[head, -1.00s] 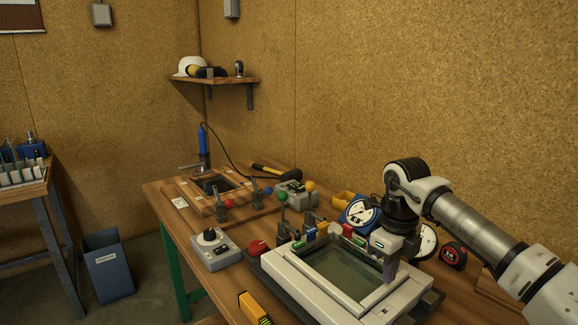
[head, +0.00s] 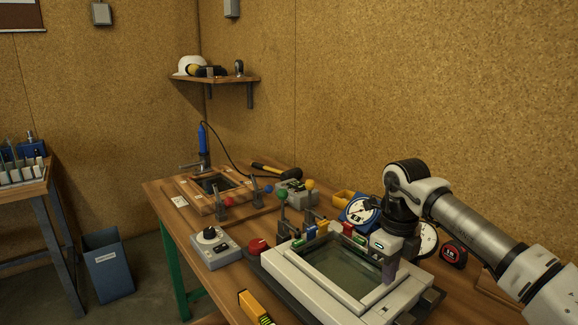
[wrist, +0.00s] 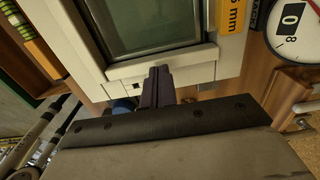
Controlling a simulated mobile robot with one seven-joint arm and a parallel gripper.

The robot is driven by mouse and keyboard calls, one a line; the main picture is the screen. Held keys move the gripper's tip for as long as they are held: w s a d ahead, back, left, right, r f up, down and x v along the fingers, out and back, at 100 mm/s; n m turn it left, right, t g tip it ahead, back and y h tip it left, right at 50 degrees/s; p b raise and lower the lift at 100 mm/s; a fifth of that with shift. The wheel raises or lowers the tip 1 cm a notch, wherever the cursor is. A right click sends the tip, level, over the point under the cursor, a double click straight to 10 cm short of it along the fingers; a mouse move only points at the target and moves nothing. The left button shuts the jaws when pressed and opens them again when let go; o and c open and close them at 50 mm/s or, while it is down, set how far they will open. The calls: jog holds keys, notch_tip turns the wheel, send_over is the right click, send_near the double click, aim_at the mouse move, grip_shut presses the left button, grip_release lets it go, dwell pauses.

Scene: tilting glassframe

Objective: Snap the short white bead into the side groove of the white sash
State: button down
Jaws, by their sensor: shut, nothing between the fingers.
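The white sash (head: 290,284) lies flat on the bench, framing a grey-green glass pane (head: 345,266). It also shows in the wrist view (wrist: 85,40), with the pane (wrist: 150,22) at the top. My gripper (head: 388,275) points down at the sash's far right side. In the wrist view its dark fingertips (wrist: 160,72) are together, with nothing held, and overlap the sash's edge beside the pane. Whether they touch it I cannot tell. White strips border the pane, but I cannot tell the short bead apart from the sash. My fingers hide part of that edge.
Upright clamps with coloured knobs (head: 283,196) stand behind the sash. A round dial gauge (head: 362,213) and a red tape measure (head: 453,254) lie near my arm. A grey control box (head: 215,247) and a red button (head: 258,246) are left of the sash. A yellow level (head: 253,306) lies in front.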

jog(key=shift+f+b, duration=0.3)
jog(key=shift+f, duration=0.2)
dwell(0.3)
jog(key=shift+r+p, duration=2.3)
jog(key=shift+r, duration=1.3)
jog(key=shift+f, duration=0.1)
